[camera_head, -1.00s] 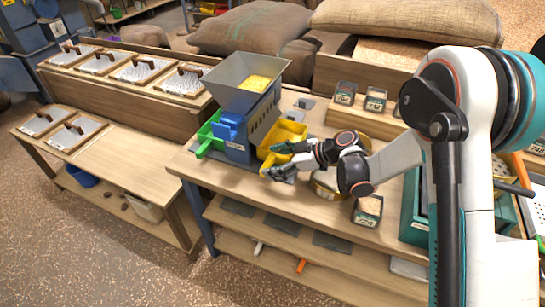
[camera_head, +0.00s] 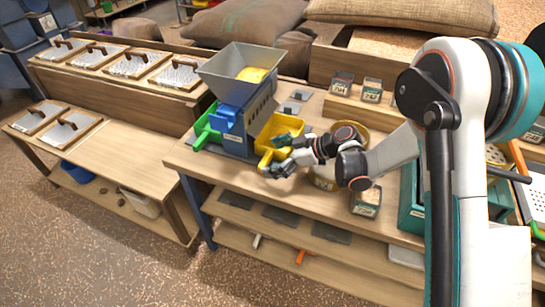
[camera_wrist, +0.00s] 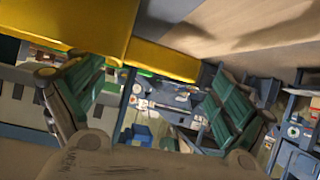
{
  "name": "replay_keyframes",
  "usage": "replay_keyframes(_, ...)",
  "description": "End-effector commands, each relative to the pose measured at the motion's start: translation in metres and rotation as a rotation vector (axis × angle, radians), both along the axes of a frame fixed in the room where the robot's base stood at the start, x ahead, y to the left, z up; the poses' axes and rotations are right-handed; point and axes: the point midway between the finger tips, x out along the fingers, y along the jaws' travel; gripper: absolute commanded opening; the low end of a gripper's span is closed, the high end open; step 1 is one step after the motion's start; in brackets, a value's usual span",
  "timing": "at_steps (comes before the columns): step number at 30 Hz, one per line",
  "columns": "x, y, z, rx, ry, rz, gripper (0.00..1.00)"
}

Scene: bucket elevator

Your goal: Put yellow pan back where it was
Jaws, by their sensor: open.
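The yellow pan (camera_head: 281,124) sits on the workbench (camera_head: 225,208), against the right side of the blue machine with the grey hopper (camera_head: 240,76). Its near end reaches my gripper (camera_head: 277,155). The gripper's green-padded fingers are spread at this near end. One finger overlaps the pan in the head view, so contact is unclear. In the wrist view the yellow pan (camera_wrist: 120,45) fills the upper left, next to the left finger. My open fingers (camera_wrist: 155,100) stand apart with no pan between their tips there.
A green scoop-like part (camera_head: 205,133) is at the machine's left. A round yellowish container (camera_head: 325,178) is partly hidden behind my wrist. A small labelled box (camera_head: 366,200) stands at the bench's front. Several lidded trays (camera_head: 133,64) sit on the left shelf.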

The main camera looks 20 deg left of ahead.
Motion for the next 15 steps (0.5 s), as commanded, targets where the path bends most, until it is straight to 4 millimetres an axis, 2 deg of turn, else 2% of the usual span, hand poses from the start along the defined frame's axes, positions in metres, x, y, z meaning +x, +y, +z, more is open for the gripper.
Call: replay_keyframes(15,0.003,-0.082,0.049,0.000,0.000,-0.004,0.93)
